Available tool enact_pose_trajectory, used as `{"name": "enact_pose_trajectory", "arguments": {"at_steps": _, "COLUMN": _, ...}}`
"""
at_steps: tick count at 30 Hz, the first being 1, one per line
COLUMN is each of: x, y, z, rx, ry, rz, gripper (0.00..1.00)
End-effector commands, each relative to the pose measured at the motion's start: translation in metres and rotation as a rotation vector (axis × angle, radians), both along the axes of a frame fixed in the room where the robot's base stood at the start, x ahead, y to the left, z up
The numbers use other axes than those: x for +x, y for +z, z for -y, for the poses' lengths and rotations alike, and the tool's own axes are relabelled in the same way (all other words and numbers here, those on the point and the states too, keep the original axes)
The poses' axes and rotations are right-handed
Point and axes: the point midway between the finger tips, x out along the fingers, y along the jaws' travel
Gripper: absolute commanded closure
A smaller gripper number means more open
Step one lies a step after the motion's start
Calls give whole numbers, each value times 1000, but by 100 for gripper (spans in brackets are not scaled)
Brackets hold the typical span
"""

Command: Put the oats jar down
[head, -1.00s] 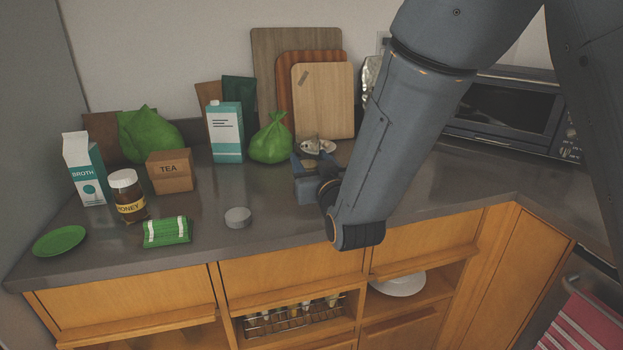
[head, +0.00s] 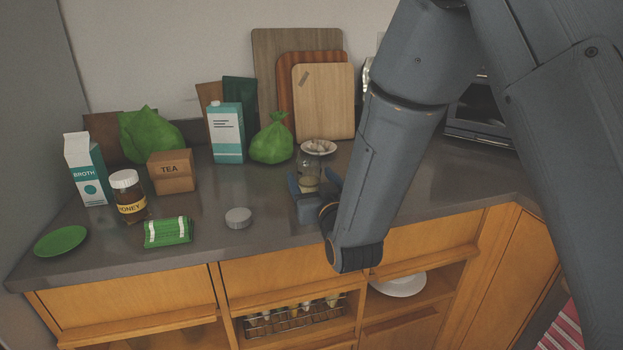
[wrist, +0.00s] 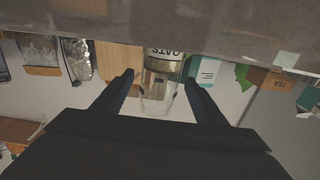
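The oats jar (head: 309,172) is clear glass with some pale contents low inside. It stands upright on the counter (head: 270,205), towards its front. In the upside-down wrist view the jar (wrist: 160,85) is between my fingers, its label partly readable. My gripper (head: 314,183) is low at the counter's front, with a finger on each side of the jar. The wrist view shows my gripper (wrist: 160,82) open, with gaps between the fingers and the glass. The jar's lower front is partly hidden by my gripper.
A shallow pale dish (head: 319,147) is just behind the jar. A grey round lid (head: 238,217) lies to the left. A green bag (head: 272,142), carton (head: 226,132) and cutting boards (head: 325,105) stand behind. A microwave (head: 480,115) is at the right.

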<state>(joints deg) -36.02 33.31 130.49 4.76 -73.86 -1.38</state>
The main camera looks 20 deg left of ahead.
Motion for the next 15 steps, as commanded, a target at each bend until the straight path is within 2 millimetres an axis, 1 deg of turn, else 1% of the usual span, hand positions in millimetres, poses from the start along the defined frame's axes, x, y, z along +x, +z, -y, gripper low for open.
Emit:
{"name": "enact_pose_trajectory", "arguments": {"at_steps": 8, "x": 0, "y": 1, "z": 0, "rx": 0, "ry": 0, "rz": 0, "gripper": 34}}
{"name": "enact_pose_trajectory", "arguments": {"at_steps": 11, "x": 0, "y": 5, "z": 0, "rx": 0, "ry": 0, "rz": 0, "gripper": 34}}
{"name": "enact_pose_trajectory", "arguments": {"at_steps": 15, "x": -17, "y": 2, "z": 10, "rx": -1, "ry": 1, "rz": -2, "gripper": 34}}
